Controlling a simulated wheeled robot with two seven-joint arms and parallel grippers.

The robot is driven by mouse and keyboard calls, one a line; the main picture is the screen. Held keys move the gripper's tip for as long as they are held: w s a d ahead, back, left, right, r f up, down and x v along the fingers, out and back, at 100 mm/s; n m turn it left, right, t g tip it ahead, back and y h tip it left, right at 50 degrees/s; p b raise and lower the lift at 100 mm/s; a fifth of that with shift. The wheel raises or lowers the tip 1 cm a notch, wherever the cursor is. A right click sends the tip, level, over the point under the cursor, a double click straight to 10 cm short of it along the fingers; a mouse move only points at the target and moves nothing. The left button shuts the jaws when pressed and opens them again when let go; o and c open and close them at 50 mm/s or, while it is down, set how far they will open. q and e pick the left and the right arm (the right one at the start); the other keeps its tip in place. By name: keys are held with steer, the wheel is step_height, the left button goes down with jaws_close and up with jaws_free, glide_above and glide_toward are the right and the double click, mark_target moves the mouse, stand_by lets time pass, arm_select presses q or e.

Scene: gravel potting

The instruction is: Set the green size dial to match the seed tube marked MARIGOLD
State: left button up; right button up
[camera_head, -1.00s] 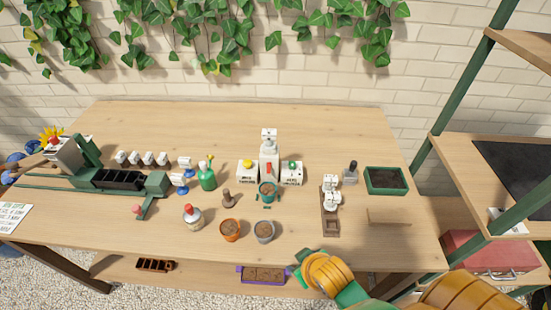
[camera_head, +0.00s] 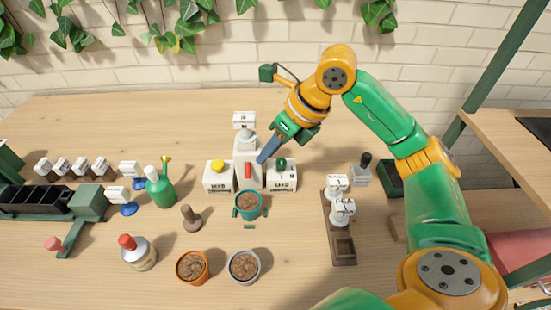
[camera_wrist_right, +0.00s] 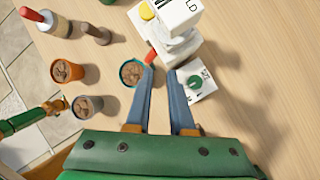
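The green dial (camera_head: 282,163) sits on the white box (camera_head: 282,184) to the right of the tall white dispenser (camera_head: 247,165). It also shows in the right wrist view (camera_wrist_right: 195,82). My right gripper (camera_head: 263,157) hangs over the dispenser's front right, just left of the dial. Its two blue fingers (camera_wrist_right: 161,70) are apart with nothing between them; the dial is outside them. A white card tops the dispenser; its visible letters in the wrist view end in "LD" (camera_wrist_right: 192,6). Tubes with white labels (camera_head: 341,208) stand in a wooden rack; their words are too small to read.
A white box with a yellow dial (camera_head: 217,166) stands left of the dispenser. A teal pot (camera_head: 249,206) is in front of the red spout. Orange (camera_head: 192,267) and grey (camera_head: 244,267) pots stand nearer. A green watering can (camera_head: 160,188) is left. The table behind is clear.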

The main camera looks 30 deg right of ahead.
mark_target(282, 161)
steer(key=d, duration=0.2)
steer(key=d+h, duration=0.1)
steer(key=d+f+m+h+b, duration=0.1)
steer(key=d, duration=0.1)
steer(key=shift+s+d, duration=0.2)
steer(key=shift+d, duration=0.1)
steer(key=x, duration=0.6)
steer(key=shift+f, duration=0.1)
jaws_close()
